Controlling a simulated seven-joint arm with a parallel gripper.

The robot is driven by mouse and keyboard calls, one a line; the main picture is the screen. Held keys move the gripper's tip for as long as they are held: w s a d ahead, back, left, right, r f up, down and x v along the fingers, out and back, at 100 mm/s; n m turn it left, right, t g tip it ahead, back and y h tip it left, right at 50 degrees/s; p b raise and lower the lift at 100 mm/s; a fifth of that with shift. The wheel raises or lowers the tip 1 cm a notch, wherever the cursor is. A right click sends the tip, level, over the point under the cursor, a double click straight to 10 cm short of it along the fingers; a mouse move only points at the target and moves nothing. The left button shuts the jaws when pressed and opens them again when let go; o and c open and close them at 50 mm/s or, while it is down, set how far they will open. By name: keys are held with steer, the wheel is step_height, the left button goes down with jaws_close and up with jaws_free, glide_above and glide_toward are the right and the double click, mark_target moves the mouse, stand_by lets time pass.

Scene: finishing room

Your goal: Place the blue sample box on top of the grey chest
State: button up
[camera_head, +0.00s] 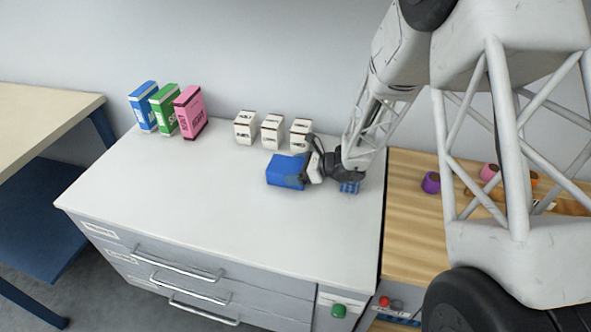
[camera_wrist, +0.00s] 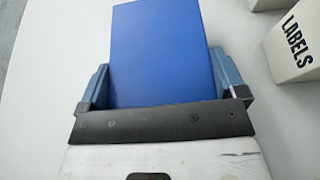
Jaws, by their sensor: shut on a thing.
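The blue sample box (camera_head: 285,171) is at the middle right of the grey chest's (camera_head: 190,200) pale top. My gripper (camera_head: 300,169) reaches it from the right and is shut on it. In the wrist view the blue box (camera_wrist: 160,50) sits between the two fingers of my gripper (camera_wrist: 165,85). I cannot tell whether the box touches the chest top or is held slightly above it. The chest has several drawers with bar handles in front.
Three white boxes (camera_head: 272,131) stand behind the blue box; one reads LABELS in the wrist view (camera_wrist: 300,40). Blue, green and pink boxes (camera_head: 190,111) stand at back left. The chest's front left is clear.

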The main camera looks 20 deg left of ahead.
steer(key=shift+f, duration=0.1)
steer(key=o, duration=0.7)
steer(key=shift+c, duration=0.2)
steer(key=shift+v, duration=6.05)
